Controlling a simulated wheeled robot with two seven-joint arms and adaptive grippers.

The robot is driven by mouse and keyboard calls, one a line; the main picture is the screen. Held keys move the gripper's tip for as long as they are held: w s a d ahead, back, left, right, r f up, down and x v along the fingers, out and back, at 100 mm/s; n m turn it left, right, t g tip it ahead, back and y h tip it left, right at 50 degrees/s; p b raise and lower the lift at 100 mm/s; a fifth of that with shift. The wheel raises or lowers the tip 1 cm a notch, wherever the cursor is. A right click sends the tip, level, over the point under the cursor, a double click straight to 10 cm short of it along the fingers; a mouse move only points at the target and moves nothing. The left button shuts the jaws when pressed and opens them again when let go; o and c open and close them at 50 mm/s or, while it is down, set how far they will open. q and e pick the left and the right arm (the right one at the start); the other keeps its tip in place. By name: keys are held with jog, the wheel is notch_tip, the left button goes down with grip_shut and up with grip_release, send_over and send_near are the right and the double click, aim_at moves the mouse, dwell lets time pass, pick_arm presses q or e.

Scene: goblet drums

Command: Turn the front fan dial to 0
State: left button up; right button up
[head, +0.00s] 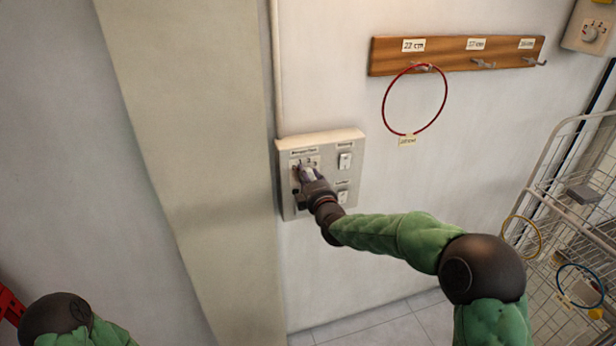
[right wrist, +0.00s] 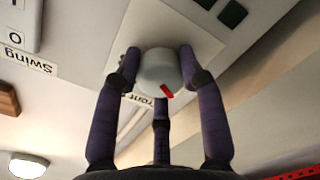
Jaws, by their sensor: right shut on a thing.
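The front fan dial (right wrist: 158,72) is a round pale grey knob with a red mark on its rim, seen in the right wrist view. The mark sits at the lower edge of the knob, slightly right of its middle. My right gripper (head: 304,173) is shut on the dial, with fingers on both sides of it, also in the right wrist view (right wrist: 158,56). The dial is on the upper left of a pale wall panel (head: 331,142). In the head view the gripper mostly hides the dial. The label beside it is partly covered, and I cannot read the dial's setting. My left gripper is not in view.
Two white switches, an upper one (head: 345,161) and a lower one (head: 342,197), sit right of the dial. A wooden hook rail (head: 445,56) holds a red ring (head: 387,99). A wire rack (head: 560,160) stands at the right. A wall pillar (head: 190,150) is at the left.

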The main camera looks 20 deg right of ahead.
jog(key=shift+f, duration=0.1)
dwell(0.4)
jog(key=o, duration=1.1)
jog(key=shift+o, duration=0.2)
jog(key=s, duration=1.2)
jog(key=shift+d+r, duration=0.2)
jog(key=shift+d, duration=0.05)
jog(key=shift+f, duration=0.1)
